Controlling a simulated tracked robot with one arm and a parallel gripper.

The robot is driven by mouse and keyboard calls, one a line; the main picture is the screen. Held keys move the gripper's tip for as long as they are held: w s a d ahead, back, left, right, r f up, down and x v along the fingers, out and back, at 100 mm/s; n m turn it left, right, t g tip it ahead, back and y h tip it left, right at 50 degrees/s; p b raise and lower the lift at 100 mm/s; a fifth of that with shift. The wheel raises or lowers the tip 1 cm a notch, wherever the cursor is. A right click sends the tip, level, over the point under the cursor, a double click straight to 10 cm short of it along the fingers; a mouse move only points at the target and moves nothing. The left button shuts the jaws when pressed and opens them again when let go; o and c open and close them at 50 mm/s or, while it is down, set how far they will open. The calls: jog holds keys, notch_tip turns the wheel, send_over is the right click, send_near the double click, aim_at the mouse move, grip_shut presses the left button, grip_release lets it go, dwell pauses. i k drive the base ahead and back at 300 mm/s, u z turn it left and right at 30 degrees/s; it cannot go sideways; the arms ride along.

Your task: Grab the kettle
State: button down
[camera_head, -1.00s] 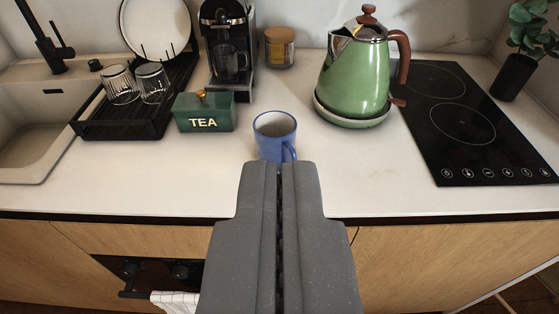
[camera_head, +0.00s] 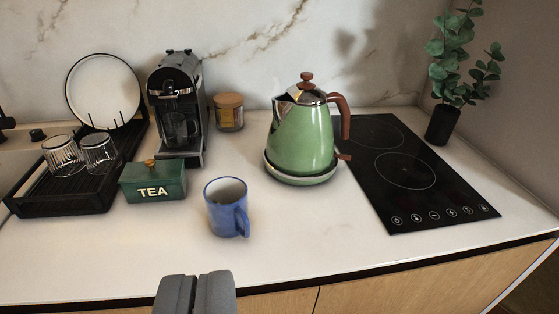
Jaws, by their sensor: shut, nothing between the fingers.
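The green kettle (camera_head: 302,143) stands upright on its round base (camera_head: 301,178) on the white counter, right of the middle of the view. Its brown handle (camera_head: 343,118) is on the right side, its spout points left, and a brown knob tops the silver lid. My gripper (camera_head: 195,280) shows at the bottom edge, left of the middle. Its grey fingers are together with nothing between them. It is in front of the kettle and to its left, well apart from it. The rest of the gripper is out of frame.
A blue mug (camera_head: 226,207) stands between my gripper and the kettle, to its left. A green TEA box (camera_head: 153,182), dish rack (camera_head: 65,190) and coffee machine (camera_head: 177,105) are left. A black cooktop (camera_head: 440,190) and plant (camera_head: 455,70) are right. Bare counter lies before the kettle.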

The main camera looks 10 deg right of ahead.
aim_at(299, 141)
jog(key=z, duration=0.35)
jog(key=i, duration=1.05)
jog(key=z, duration=0.25)
